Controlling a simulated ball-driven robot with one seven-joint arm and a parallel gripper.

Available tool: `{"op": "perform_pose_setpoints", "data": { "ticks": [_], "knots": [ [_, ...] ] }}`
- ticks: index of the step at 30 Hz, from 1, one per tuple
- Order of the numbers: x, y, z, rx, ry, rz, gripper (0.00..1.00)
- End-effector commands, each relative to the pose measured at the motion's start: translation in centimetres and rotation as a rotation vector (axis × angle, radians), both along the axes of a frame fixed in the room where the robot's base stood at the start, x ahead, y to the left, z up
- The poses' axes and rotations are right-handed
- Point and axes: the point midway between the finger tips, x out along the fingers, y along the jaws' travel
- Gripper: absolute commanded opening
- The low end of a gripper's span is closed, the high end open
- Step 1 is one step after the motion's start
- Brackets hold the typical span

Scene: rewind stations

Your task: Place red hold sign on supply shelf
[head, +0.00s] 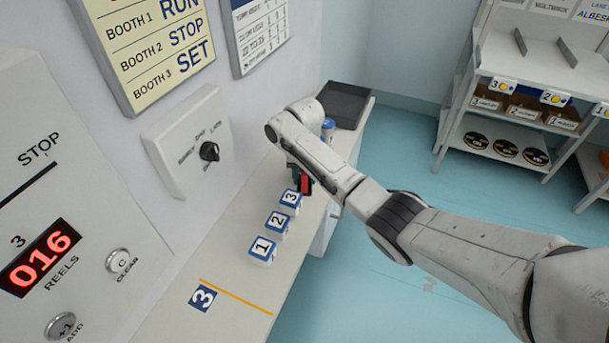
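A small red piece (306,184), which looks like the red hold sign, shows at the end of my arm, just above and behind the white block numbered 3. My gripper (297,176) points down over the counter, right at the red piece. My wrist hides most of the gripper, so I cannot tell whether its fingers are closed on the red piece or only beside it. A white shelf unit (456,108), possibly the supply shelf, stands at the upper right with numbered bins and round black items on its levels.
White blocks numbered 1 (262,250), 2 (277,224) and 3 (291,200) stand in a row on the counter (185,275). A dark tray (345,104) and a blue-capped container (328,128) are at its far end. Blue floor (400,150) lies open before the shelf unit.

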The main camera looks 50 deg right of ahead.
Motion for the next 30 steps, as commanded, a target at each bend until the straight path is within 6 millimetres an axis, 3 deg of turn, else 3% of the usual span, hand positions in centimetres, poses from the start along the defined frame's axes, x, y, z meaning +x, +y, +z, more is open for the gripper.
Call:
{"op": "perform_pose_setpoints", "data": {
  "ticks": [13,30],
  "knots": [
    [0.0,0.0,0.9,0.0,-0.001,0.0,0.49],
    [0.1,0.0,11.1,-0.001,-0.002,0.0,0.49]
  ]
}}
